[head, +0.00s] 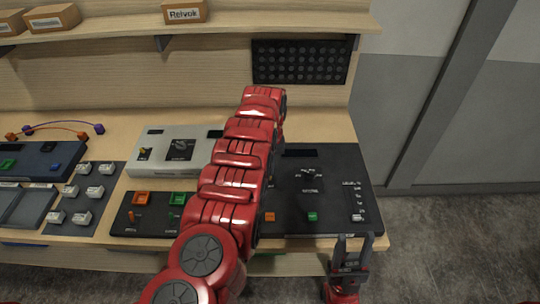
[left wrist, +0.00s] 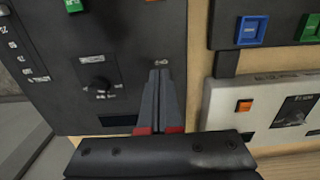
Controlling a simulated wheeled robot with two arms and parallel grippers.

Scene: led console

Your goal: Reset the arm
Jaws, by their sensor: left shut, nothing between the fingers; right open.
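My left arm (head: 235,185) reaches up across the middle of the head view, over the consoles. Its gripper is hidden behind the arm there. In the left wrist view my left gripper (left wrist: 160,75) is shut and empty, its tips over the edge of the black console (left wrist: 120,30) near a small white label. Whether the tips touch the surface cannot be told. My right gripper (head: 352,240) is open and empty, fingers pointing up, at the front right edge of the table near the black console (head: 345,165).
The black console carries a dial (left wrist: 98,86), an orange button (head: 269,216), a green button (head: 312,216) and sliders (head: 356,205). A light grey console (head: 150,160) and a smaller black panel (head: 125,222) stand left. A shelf (head: 220,25) with boxes is above. Floor is open at right.

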